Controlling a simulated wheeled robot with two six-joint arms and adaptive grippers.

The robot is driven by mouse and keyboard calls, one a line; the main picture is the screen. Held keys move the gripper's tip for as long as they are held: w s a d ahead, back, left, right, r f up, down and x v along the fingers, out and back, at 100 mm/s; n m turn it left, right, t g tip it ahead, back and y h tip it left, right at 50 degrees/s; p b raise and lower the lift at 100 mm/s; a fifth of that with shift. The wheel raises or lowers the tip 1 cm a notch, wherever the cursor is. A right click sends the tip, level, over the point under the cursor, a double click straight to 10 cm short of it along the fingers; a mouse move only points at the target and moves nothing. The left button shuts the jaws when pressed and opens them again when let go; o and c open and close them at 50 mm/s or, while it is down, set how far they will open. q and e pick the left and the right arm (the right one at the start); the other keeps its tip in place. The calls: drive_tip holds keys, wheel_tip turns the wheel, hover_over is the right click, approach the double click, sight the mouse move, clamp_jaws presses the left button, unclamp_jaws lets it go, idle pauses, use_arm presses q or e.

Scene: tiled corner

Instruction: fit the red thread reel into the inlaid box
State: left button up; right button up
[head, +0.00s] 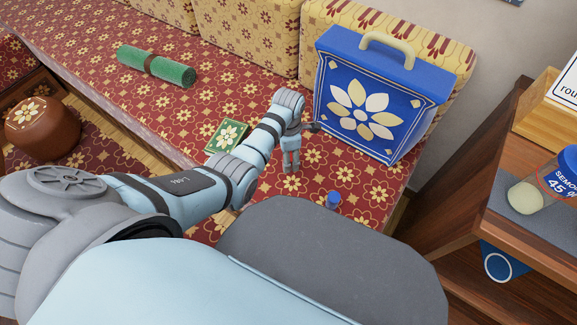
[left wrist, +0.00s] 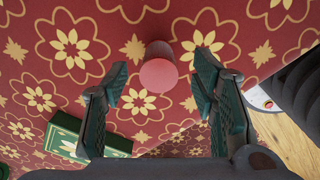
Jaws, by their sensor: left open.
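My left gripper (head: 291,165) points down over the patterned red seat, and its fingers are spread. In the left wrist view the red thread reel (left wrist: 158,72) stands upright between the fingertips, with a gap on both sides. I cannot make out the reel in the head view, where the gripper seems to cover it. A large blue box (head: 363,108) with a cream handle and a flower pattern stands right of the gripper. A smaller green flat box (head: 226,136) with a flower lies to its left. I cannot tell for sure which is the inlaid box. My right gripper is out of view.
A small blue reel (head: 333,199) stands on the seat (head: 95,40), right of and nearer than the gripper. A green bolster (head: 157,66) lies farther left. Cushions (head: 247,30) line the back. At right, a wooden shelf (head: 495,215) holds a jar (head: 545,183).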

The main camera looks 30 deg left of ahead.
use_arm(q)
drive_tip(key=shift+f, duration=0.25)
drive_tip(key=shift+c, duration=0.7)
drive_tip(key=c, duration=0.9)
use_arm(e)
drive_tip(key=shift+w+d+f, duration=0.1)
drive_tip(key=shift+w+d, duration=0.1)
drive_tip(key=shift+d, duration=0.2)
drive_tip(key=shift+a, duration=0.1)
use_arm(q)
drive_tip(key=shift+r+p, duration=0.2)
drive_tip(key=shift+p, duration=0.1)
wheel_tip(320, 180, up, 8)
drive_tip(key=p, duration=0.4)
drive_tip(key=shift+w+f, duration=0.1)
drive_tip(key=shift+f, duration=0.15)
wheel_tip(320, 180, up, 12)
drive_tip(key=p, duration=0.5)
drive_tip(key=shift+r, duration=0.1)
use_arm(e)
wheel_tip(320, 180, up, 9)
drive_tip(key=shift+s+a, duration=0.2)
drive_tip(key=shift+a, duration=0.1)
